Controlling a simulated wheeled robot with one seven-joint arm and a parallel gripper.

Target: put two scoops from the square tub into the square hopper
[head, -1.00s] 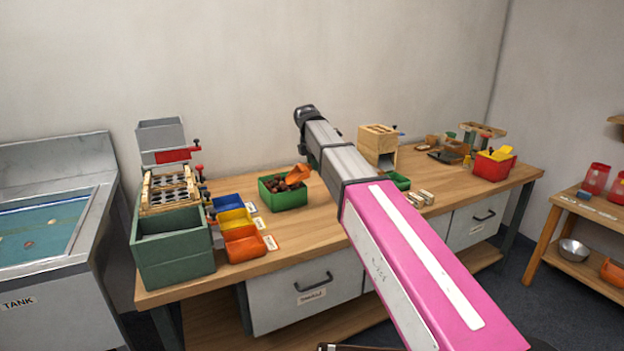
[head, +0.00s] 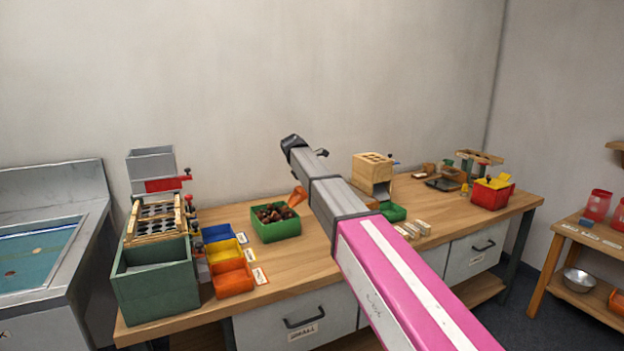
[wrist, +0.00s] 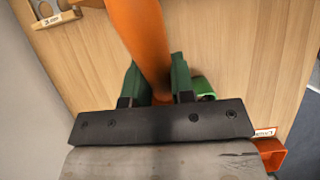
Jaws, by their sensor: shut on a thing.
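The square green tub (head: 289,232) stands on the bench and holds brown chestnuts (head: 272,212). An orange scoop (head: 298,196) shows just above the tub's right rim, partly hidden by my arm. In the wrist view my gripper (wrist: 156,80) is shut on the orange scoop (wrist: 138,35), with its green fingers either side of it. The head view hides the fingers behind my arm. Whether the scoop holds chestnuts cannot be seen. The grey square hopper (head: 152,163) tops the sorter at the left, with a red slide below it.
A large green bin (head: 155,290) stands before the sorter. Blue (head: 217,232), yellow (head: 226,249) and orange (head: 233,279) bins lie between it and the tub. A wooden box (head: 372,170) and a red tub (head: 491,194) stand further right. Bench in front of the tub is clear.

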